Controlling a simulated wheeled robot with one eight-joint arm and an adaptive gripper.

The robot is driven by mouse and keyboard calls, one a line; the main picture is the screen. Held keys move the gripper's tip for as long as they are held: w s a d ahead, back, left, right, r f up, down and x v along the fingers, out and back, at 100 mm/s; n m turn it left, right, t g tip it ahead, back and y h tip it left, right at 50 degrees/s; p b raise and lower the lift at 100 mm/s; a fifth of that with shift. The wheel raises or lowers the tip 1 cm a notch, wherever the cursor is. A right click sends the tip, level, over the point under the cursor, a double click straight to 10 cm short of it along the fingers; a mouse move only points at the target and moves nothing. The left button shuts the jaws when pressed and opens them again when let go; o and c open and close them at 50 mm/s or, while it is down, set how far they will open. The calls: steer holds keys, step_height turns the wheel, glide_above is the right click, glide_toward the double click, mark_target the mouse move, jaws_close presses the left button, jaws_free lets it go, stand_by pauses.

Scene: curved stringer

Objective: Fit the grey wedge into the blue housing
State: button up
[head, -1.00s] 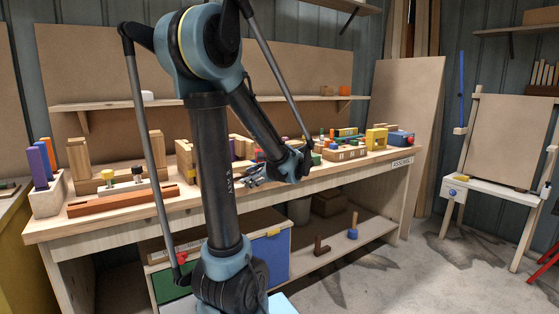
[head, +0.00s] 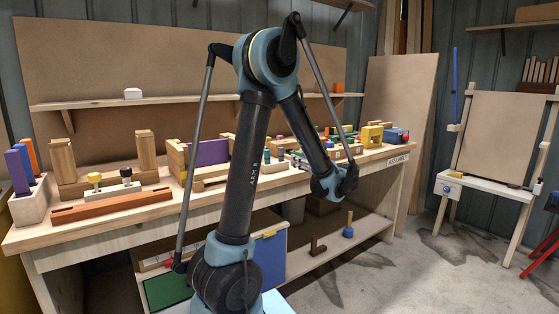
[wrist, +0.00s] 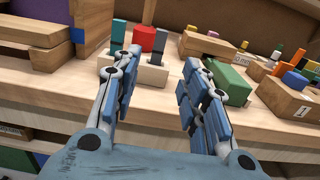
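My gripper (wrist: 160,60) is open and empty in the wrist view, its two blue padded fingers spread toward the bench's front edge. Beyond the fingertips stand a red block (wrist: 144,40), a teal peg (wrist: 118,32) and a dark grey upright piece (wrist: 158,44); I cannot tell whether this is the grey wedge. A blue box with a red knob (head: 396,136) stands at the bench's right end in the head view, possibly the blue housing. In the head view my arm's end hangs before the bench front, and its fingers are hidden.
The workbench (head: 225,202) is crowded with wooden fixtures, including a purple panel (head: 207,153) and a yellow block (head: 372,135). A green block (wrist: 230,84) lies near the right finger. A shelf (head: 90,104) runs behind. Open floor (head: 440,240) lies to the right.

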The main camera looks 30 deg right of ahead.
mark_target(282, 154)
steer(key=w, duration=0.6)
steer(key=w+a, duration=0.1)
steer(key=w, duration=0.2)
steer(key=shift+w+a+f, duration=0.1)
steer(key=shift+w, duration=1.35)
steer(key=shift+w+f, duration=0.1)
steer(key=shift+w, duration=1.35)
steer(key=shift+c, duration=0.2)
steer(key=c, duration=0.9)
